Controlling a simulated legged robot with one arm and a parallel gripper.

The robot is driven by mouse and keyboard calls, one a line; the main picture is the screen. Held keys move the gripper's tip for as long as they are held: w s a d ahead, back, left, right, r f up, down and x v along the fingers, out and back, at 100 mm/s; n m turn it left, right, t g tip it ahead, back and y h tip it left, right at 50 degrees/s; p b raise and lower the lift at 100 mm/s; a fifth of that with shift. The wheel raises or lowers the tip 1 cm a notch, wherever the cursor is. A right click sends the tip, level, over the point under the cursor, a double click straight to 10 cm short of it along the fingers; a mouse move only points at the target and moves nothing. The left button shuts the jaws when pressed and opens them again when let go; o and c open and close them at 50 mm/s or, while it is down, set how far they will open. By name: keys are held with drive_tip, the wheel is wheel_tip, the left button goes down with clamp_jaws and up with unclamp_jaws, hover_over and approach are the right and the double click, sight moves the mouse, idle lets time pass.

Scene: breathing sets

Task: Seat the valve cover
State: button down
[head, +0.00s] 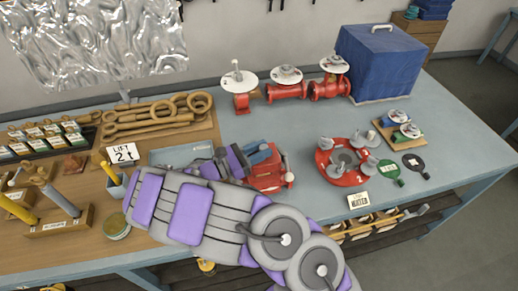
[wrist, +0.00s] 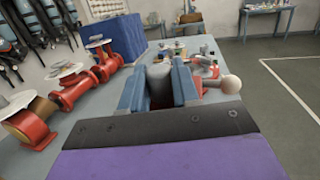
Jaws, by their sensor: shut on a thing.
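My gripper (head: 258,154) is above the blue bench, left of centre. In the wrist view its two blue-faced fingers (wrist: 159,80) are closed on a grey, round-topped post (wrist: 160,88). A red block-like part (head: 270,172) with a pale ball at its side shows right by the fingers; the ball also shows in the wrist view (wrist: 230,84). The post appears to belong to this red part, perhaps the valve cover, but the fingers hide the join. I cannot tell whether it touches the bench. A red round flange (head: 324,169) with grey fittings and white numbers lies to the right.
Red pipe pieces with white discs (head: 286,91) stand at the back, near a blue covered box (head: 380,62). Bench between flange and pipes is clear.

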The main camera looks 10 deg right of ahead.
drive_tip(key=shift+f+b, duration=0.6)
drive_tip(key=shift+f, duration=1.3)
drive_tip(key=c, duration=0.8)
unclamp_jaws()
drive_tip(key=shift+o, duration=0.2)
drive_tip(key=shift+s+a, duration=0.1)
